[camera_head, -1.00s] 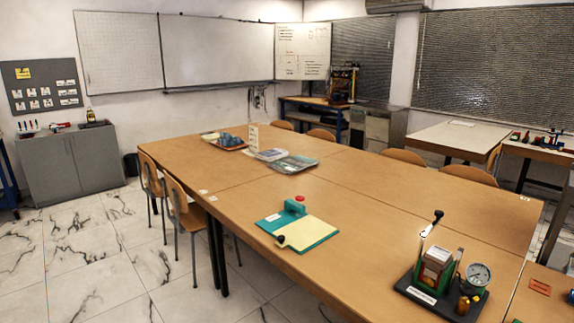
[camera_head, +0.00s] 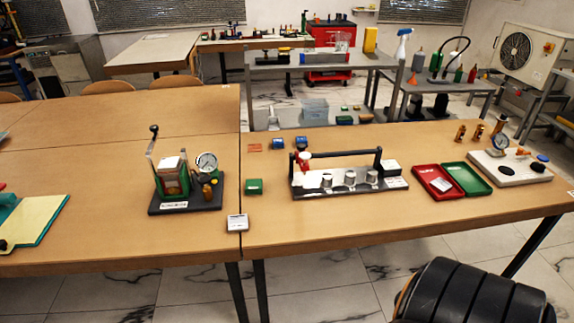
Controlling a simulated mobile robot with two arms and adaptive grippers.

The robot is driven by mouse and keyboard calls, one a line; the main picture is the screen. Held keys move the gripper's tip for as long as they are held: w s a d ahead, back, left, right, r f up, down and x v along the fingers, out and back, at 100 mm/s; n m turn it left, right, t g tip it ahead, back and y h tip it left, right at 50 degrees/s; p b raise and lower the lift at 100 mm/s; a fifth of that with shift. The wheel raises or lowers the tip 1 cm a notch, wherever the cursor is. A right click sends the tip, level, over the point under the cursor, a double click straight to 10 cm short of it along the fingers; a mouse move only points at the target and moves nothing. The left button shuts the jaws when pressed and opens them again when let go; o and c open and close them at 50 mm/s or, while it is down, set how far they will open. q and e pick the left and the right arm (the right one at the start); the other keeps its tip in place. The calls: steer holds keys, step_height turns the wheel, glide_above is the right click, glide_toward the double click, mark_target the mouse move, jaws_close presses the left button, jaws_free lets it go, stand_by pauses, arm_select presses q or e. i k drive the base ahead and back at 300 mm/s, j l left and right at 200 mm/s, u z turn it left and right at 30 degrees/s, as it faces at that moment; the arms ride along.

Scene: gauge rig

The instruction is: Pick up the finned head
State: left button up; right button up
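I cannot make out a finned head for certain at this size. A black rack (camera_head: 337,190) with a handle bar holds silver cylinders (camera_head: 350,177) and a red and white piece (camera_head: 303,160) at its left end. To its left stands a hand-pump rig (camera_head: 173,180) with a dial gauge (camera_head: 206,162) on a black base. At the right a pale base (camera_head: 510,171) carries another gauge (camera_head: 500,143) and small brass parts. Neither of my grippers is in view.
Red (camera_head: 440,184) and green (camera_head: 466,178) trays lie between rack and pale base. A green box (camera_head: 254,187), a small grey device (camera_head: 237,223) and blue blocks (camera_head: 301,142) lie near the rack.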

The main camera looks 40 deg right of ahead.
mark_target(255, 185)
steer(key=z, duration=1.2)
